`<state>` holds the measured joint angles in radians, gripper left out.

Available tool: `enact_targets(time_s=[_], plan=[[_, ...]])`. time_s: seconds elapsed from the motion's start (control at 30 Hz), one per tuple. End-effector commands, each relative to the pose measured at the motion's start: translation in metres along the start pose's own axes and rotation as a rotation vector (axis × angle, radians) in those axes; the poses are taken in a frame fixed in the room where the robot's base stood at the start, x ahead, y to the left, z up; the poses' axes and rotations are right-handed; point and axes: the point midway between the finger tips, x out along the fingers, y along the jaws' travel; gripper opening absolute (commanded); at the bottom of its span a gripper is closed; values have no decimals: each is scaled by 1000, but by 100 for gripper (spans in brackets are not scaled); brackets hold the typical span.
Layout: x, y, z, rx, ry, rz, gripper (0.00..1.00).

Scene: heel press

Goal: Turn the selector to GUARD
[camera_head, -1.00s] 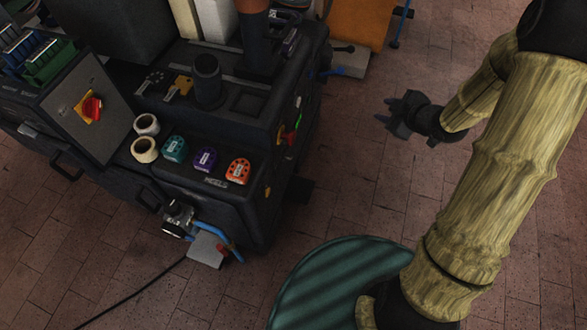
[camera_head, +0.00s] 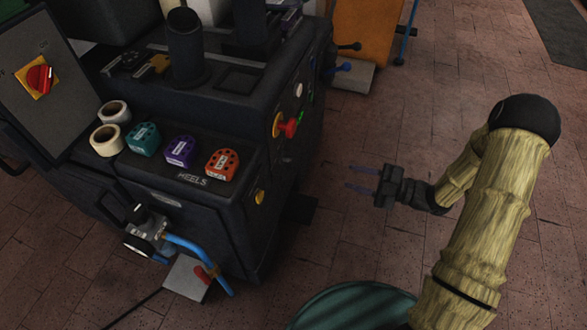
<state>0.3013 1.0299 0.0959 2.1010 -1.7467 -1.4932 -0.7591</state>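A red knob with a yellow base (camera_head: 286,126) sticks out of the press's right side. A smaller yellow knob (camera_head: 260,197) is low on the front right corner. I cannot tell from lettering which one is the selector with GUARD. My gripper (camera_head: 361,178) is right of the press, above the floor. Its two fingers point left toward the press, apart and empty, clear of the red knob.
Teal (camera_head: 143,139), purple (camera_head: 180,151) and orange (camera_head: 222,164) heel blocks and two tape rolls (camera_head: 107,140) lie on the press (camera_head: 225,215) ledge. Brick floor (camera_head: 335,240) between gripper and press is clear.

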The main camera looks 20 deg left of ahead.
Motion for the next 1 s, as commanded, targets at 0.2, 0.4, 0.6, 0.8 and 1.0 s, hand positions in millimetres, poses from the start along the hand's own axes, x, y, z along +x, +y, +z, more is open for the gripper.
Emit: enact_targets(time_s=[0.2,0.4,0.6,0.8,1.0], plan=[[0,1,-1,-1,1,0,34],[5,1,0,-1,1,-1,34],[30,-1,0,0,3,-2,34],[65,-2,1,-1,3,-3,34],[100,-2,1,-2,2,-2,34]])
